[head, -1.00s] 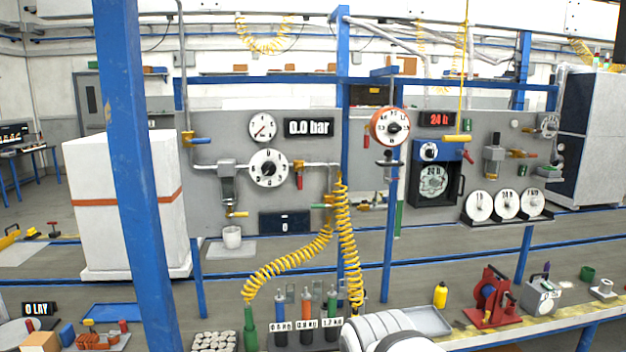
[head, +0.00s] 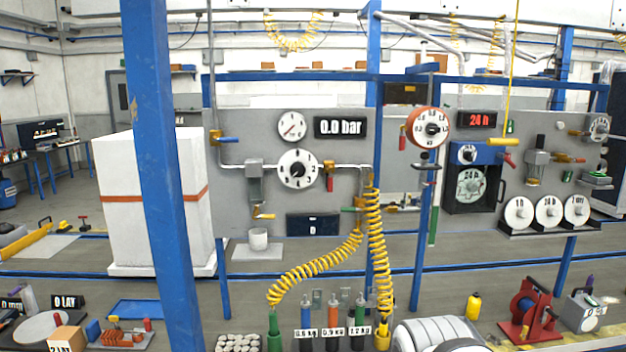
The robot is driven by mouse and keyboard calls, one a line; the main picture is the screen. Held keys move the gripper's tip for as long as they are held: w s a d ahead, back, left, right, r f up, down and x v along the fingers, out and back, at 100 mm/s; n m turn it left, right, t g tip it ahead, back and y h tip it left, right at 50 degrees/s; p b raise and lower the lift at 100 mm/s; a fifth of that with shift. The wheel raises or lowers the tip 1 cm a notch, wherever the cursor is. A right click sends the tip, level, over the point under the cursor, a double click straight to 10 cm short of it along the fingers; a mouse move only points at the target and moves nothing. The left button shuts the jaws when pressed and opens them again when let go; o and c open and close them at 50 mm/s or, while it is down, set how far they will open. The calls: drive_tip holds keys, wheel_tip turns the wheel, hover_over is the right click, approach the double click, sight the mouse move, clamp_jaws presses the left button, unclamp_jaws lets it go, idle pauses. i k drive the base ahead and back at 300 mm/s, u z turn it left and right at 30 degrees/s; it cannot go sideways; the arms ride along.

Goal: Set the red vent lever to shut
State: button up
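A red lever (head: 329,182) hangs down from the pipe on the grey panel, just right of the white dial (head: 297,169). A second red handle (head: 402,138) stands upright beside the orange-rimmed gauge. A third red lever (head: 511,160) points down and right at the blue-topped unit. No label tells which is the vent lever. The digital display (head: 340,127) above the first lever reads 0.0 bar. My gripper is not in view; only a white rounded part of my arm shows at the bottom edge, well below the panel.
A blue post (head: 160,170) stands in front on the left. A red reel stand (head: 529,308) is at lower right.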

sight(330, 185)
drive_tip(key=i, duration=1.5)
drive_tip(key=z, duration=0.05)
